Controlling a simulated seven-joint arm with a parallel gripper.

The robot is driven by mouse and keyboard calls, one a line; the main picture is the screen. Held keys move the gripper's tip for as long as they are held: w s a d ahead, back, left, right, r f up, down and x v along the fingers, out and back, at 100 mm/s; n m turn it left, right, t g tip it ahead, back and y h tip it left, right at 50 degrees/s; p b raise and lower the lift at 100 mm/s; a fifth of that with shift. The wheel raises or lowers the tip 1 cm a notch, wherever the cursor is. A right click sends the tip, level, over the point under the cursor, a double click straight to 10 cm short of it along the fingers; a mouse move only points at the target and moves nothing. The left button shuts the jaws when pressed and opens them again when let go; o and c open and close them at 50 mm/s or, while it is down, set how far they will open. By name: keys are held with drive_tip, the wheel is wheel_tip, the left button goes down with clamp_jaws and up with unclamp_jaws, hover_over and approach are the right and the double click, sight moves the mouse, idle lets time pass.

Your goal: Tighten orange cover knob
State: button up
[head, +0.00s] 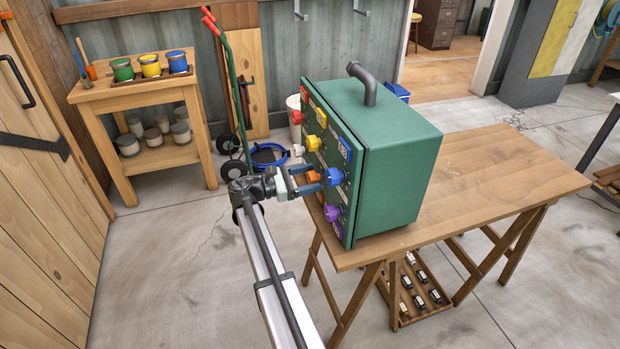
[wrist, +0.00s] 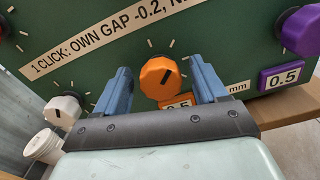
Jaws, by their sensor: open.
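The orange knob (head: 313,176) is on the front panel of a green box (head: 401,158). In the wrist view the orange knob (wrist: 160,79) is faceted, with a dark slanted mark on its face and white tick marks around it. An orange label (wrist: 179,103) is partly hidden below it. My gripper (wrist: 161,77) is open, one blue finger on each side of the knob, with a visible gap on both sides. In the head view my gripper (head: 312,180) reaches the panel from the left.
The box stands on a wooden table (head: 495,180). Other knobs surround the orange one: white (wrist: 62,112), purple (wrist: 300,32), yellow (head: 313,143), blue (head: 333,176) and red (head: 298,117). A printed strip (wrist: 95,50) runs along the panel. The table's right side is clear.

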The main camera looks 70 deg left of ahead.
drive_tip(key=shift+w, duration=0.3)
drive_tip(key=c, duration=1)
